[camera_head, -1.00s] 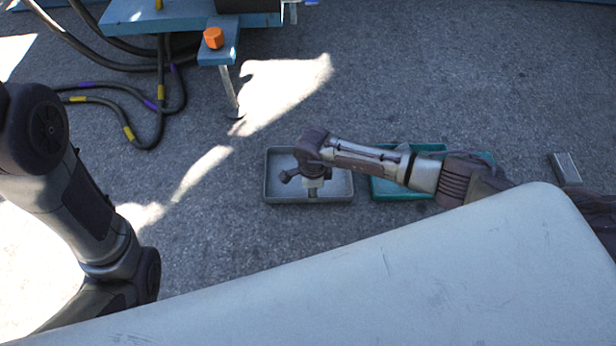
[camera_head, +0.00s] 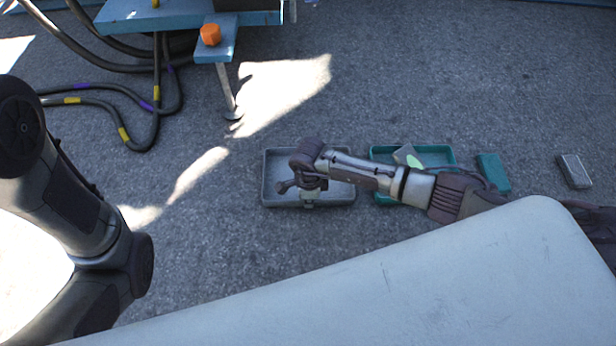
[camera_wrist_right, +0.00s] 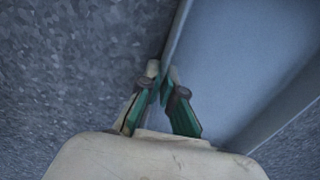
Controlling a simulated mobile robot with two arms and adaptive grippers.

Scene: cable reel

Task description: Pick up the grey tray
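The grey tray (camera_head: 268,180) is a shallow open rectangular box on the dark ground, near the middle of the head view. My right gripper (camera_head: 309,203) is at its near long wall, pointing down. In the right wrist view the tray's floor (camera_wrist_right: 235,60) fills the right side. There the right gripper's green-padded fingers (camera_wrist_right: 165,82) are drawn close together with the tray wall between them, one finger outside and one inside. The tray looks level; I cannot tell whether it is off the ground. My left arm shows at the left, but its gripper is out of view.
A teal tray (camera_head: 373,158) holding small items stands just right of the grey tray, partly behind my right arm. A teal block (camera_head: 494,172) and a grey block (camera_head: 574,171) lie farther right. A blue stand (camera_head: 215,48) and cables (camera_head: 150,130) are at the upper left.

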